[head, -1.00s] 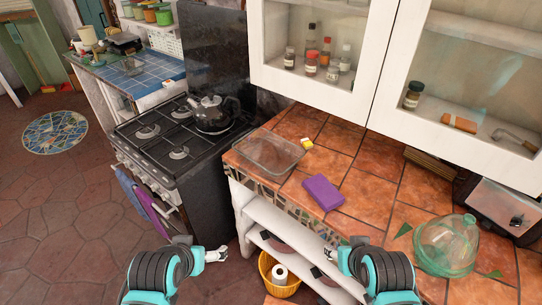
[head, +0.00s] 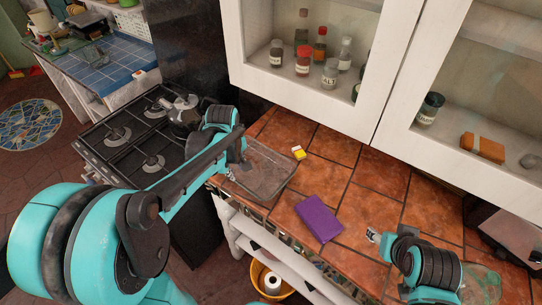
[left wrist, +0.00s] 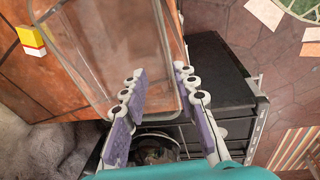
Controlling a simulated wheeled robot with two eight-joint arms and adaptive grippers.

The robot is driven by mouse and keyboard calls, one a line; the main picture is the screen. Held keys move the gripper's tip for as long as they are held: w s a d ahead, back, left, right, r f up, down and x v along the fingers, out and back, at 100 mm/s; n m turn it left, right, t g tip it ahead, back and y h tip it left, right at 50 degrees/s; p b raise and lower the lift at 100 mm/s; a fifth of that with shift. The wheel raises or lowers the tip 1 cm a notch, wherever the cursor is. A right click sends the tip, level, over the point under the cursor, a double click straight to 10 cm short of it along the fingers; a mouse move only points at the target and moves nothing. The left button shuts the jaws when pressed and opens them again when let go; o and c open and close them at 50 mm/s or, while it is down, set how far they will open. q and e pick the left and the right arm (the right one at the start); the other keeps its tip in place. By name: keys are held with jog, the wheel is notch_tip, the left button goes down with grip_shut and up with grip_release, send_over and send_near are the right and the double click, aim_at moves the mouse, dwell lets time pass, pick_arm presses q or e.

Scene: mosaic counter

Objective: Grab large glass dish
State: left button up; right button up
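The large clear glass dish (head: 268,171) lies on the tiled counter beside the stove. In the left wrist view the dish (left wrist: 105,50) fills the upper middle. My left gripper (head: 237,170) is at the dish's stove-side end. In the left wrist view its two fingers (left wrist: 161,74) are spread, with the dish's wall and rim between them. Whether they touch the glass I cannot tell. My right gripper (head: 374,235) is over the counter, to the right of the purple block and away from the dish; its fingers are too small to read.
A yellow-and-white block (head: 298,153) lies just beyond the dish. A purple block (head: 318,218) lies on the counter to its right. The stove (head: 118,140) is left, with a kettle partly hidden by my arm. Wall cabinets (head: 300,100) hang above; a glass jug (head: 482,283) is lower right.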

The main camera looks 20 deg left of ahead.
aim_at(237, 181)
pick_arm(q)
jog(key=shift+w+f, duration=0.1)
jog(key=shift+f, duration=0.3)
jog(key=shift+f+b, duration=0.5)
jog(key=shift+f, duration=0.35)
jog(key=f, duration=0.1)
jog(key=f+b, duration=0.1)
jog(key=f, duration=0.1)
jog(key=f+b, duration=0.1)
jog(key=shift+a+f, duration=0.2)
jog(key=shift+a, duration=0.1)
jog(key=shift+w+f, duration=0.15)
jog(key=shift+f, duration=0.3)
jog(key=shift+r, duration=0.1)
grip_shut()
